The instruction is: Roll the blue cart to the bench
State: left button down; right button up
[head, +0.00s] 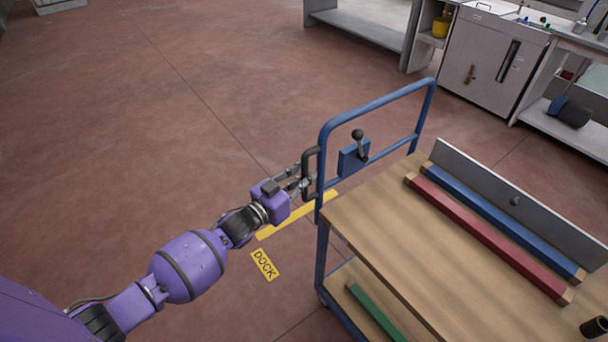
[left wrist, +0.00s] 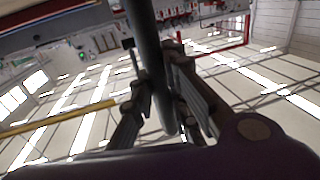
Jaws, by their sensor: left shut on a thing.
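The blue cart (head: 322,262) stands at the right of the head view, with a wooden top and a tall blue tube frame at its far left end. A dark upright grip handle (head: 306,172) is fixed to the side of that frame. My left gripper (head: 303,183) is shut on this handle. In the left wrist view the dark bar (left wrist: 150,70) runs between the fingers (left wrist: 165,105). A small lever with a black knob (head: 358,135) sits on a blue plate on the frame. My right gripper is not in view. The bench (head: 358,28) may be the grey one at the back.
Red and blue bars (head: 490,232) lie on the cart top beside a grey upright board (head: 520,200). A green bar (head: 374,312) lies on the lower shelf. A yellow floor strip (head: 285,222) and DOCK label (head: 264,264) are near the cart. The floor at left is clear.

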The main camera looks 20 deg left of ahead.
pick_arm(q)
jog(key=shift+s+d+f, duration=0.2)
jog(key=c, duration=2.1)
grip_release()
jog(key=o, duration=0.4)
jog(key=shift+s+r, duration=0.1)
jog(key=shift+r, duration=0.05)
jog(key=shift+a, duration=0.15)
jog(key=v, duration=1.1)
jog(key=shift+s+a, duration=0.15)
jog(key=shift+s, duration=0.2)
